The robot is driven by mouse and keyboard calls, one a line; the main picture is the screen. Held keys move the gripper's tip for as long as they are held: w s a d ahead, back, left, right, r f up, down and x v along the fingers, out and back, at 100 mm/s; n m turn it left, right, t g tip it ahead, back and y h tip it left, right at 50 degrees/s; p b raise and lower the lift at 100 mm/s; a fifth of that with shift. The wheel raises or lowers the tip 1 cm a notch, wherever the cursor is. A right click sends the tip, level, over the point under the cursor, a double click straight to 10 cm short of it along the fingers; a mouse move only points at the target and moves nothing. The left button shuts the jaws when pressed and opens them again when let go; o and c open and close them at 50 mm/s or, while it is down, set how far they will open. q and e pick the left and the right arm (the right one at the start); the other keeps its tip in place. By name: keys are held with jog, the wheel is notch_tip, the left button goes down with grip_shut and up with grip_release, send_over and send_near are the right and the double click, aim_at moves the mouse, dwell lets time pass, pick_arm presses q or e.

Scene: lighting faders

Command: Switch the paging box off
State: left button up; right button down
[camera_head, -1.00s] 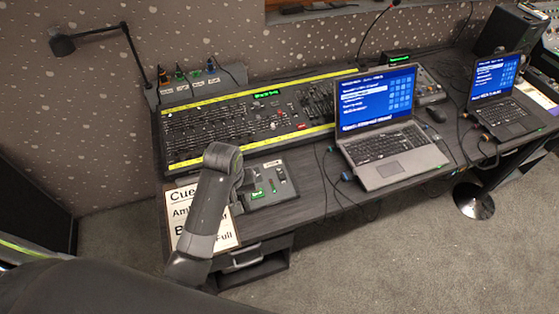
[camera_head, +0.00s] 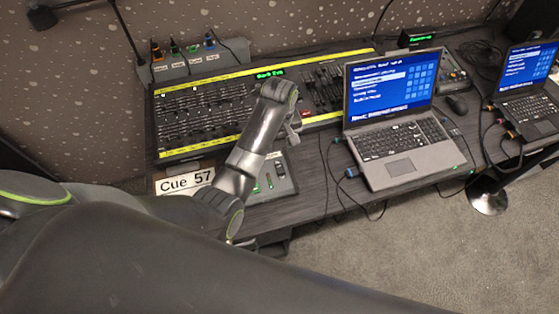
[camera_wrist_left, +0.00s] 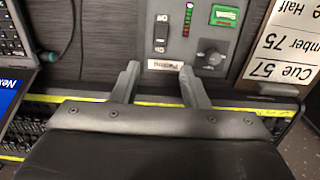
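The paging box (camera_head: 283,186) is a small grey panel at the desk's front edge, partly hidden by my left arm in the head view. The left wrist view shows its dark rocker switch (camera_wrist_left: 161,32), a label reading "Paging" (camera_wrist_left: 166,65), a green lit button (camera_wrist_left: 225,15), a column of small lights (camera_wrist_left: 187,20) and a black knob (camera_wrist_left: 211,58). Which way the rocker is set cannot be told. My left gripper (camera_wrist_left: 159,70) is open and empty, its fingers either side of the label, beyond the switch's end. No contact is clear. My right gripper is not in view.
A fader console (camera_head: 205,108) lies behind the box. A cue card (camera_head: 185,181) lies at its left. A laptop (camera_head: 400,150) with cables stands at its right. A strip of bare desk (camera_head: 315,180) lies between box and laptop.

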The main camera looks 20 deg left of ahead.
pick_arm(q)
send_over(279, 166)
notch_tip(279, 166, down, 6)
jog(key=shift+a+r, duration=0.1)
jog(key=shift+r, duration=0.15)
notch_tip(279, 166, down, 3)
jog(key=shift+f, duration=0.15)
jog(key=shift+w+f, duration=0.1)
jog(key=shift+f, duration=0.5)
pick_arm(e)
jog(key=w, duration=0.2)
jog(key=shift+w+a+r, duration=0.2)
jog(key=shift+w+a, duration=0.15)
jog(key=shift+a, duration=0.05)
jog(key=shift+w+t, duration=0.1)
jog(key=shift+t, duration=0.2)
